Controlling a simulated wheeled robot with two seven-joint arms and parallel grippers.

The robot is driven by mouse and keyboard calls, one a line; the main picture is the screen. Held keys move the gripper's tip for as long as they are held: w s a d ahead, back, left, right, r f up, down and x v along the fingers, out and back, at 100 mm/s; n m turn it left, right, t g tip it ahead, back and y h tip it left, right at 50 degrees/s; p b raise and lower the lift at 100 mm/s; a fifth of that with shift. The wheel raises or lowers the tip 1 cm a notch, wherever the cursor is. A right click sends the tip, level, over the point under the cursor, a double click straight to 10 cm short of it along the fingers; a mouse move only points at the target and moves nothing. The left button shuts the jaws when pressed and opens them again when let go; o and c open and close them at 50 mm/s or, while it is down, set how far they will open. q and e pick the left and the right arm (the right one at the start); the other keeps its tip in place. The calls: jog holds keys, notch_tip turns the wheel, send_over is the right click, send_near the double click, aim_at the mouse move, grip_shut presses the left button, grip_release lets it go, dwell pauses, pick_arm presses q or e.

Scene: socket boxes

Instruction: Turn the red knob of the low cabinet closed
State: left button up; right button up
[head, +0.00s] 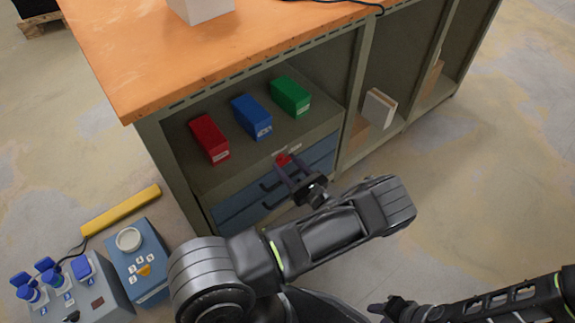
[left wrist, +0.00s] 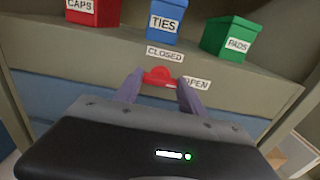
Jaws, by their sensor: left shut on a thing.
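The red knob (head: 283,159) sits on the front of the low cabinet (head: 192,183), just under the shelf edge. In the left wrist view the red knob (left wrist: 160,76) lies below a CLOSED label (left wrist: 165,53) and left of an OPEN label (left wrist: 196,83). My left gripper (head: 286,166) is shut on the knob, with a finger on each side of it, as the left wrist view also shows (left wrist: 160,86). I cannot tell exactly which way the knob points. My right gripper (head: 388,308) is low at the right, away from the cabinet; its jaws are unclear.
Red (head: 209,139), blue (head: 251,117) and green (head: 290,96) boxes stand on the shelf above the knob. Blue drawers (head: 241,210) lie below it. An orange worktop (head: 150,60) overhangs. Control boxes (head: 140,262) stand at lower left. Floor at right is clear.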

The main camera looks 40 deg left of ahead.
pick_arm(q)
jog(key=c, duration=0.7)
jog(key=shift+c, duration=0.2)
jog(key=shift+n, duration=0.5)
jog(key=n+b, duration=0.1)
jog(key=n, duration=0.1)
jog(key=shift+f+n, duration=0.1)
jog(key=shift+n, duration=0.3)
jog(key=n, duration=0.4)
jog(key=shift+b, duration=0.35)
jog(key=n, duration=0.5)
jog(key=n+b, duration=0.1)
jog(key=n, duration=0.4)
jog(key=o, duration=1.4)
jog(key=shift+c, duration=0.2)
